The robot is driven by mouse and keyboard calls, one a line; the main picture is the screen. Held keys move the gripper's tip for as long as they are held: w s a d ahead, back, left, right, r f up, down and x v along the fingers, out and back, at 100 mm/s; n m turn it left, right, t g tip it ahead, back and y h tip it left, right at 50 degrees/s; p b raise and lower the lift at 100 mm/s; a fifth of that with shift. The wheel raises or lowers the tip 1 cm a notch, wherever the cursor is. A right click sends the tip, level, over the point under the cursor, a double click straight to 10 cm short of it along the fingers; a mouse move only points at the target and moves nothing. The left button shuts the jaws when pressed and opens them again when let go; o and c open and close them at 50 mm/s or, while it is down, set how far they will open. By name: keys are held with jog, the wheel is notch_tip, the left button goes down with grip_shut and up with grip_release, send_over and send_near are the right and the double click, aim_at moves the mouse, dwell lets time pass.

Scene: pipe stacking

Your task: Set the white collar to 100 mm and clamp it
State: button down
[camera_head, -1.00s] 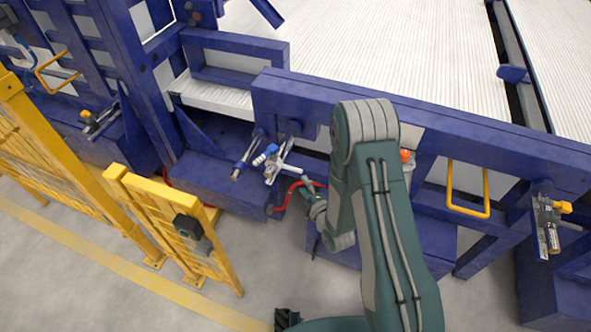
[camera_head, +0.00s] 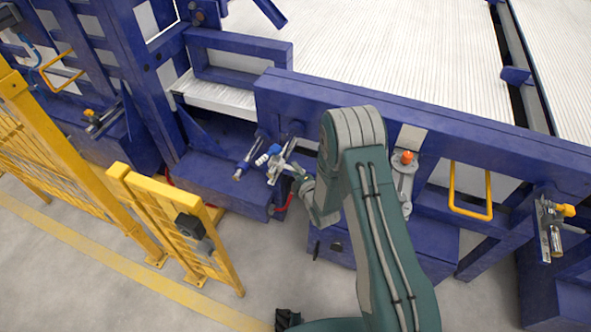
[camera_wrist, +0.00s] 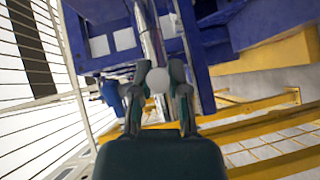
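The measuring stop (camera_head: 276,168) is a pale metal piece on the blue frame, left of my arm in the head view. A small blue-and-white part (camera_head: 263,158) sits beside it; I cannot tell which piece is the white collar. My gripper (camera_head: 295,171) is close to the right side of this stop. In the wrist view its two fingers (camera_wrist: 159,68) are spread apart, with a round white end (camera_wrist: 157,80) between them. I cannot tell whether they touch it. A metal rod (camera_wrist: 152,35) runs beyond the fingertips. Any scale marks are too small to read.
The blue beam (camera_head: 430,128) runs behind my arm. An orange-topped lever (camera_head: 404,175) and a yellow handle (camera_head: 468,192) are to the right. A yellow fence (camera_head: 170,220) stands at front left.

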jog(key=w, duration=0.1)
jog(key=w+d, duration=0.1)
jog(key=w, duration=0.2)
jog(key=shift+w+d+f, duration=0.2)
jog(key=shift+w+d, duration=0.05)
jog(key=shift+d, duration=0.1)
jog(key=c, duration=0.6)
grip_release()
jog(key=shift+c, duration=0.2)
jog(key=shift+r, duration=0.1)
jog(key=v, duration=1.1)
jog(key=shift+s, duration=0.4)
jog(key=shift+d, duration=0.1)
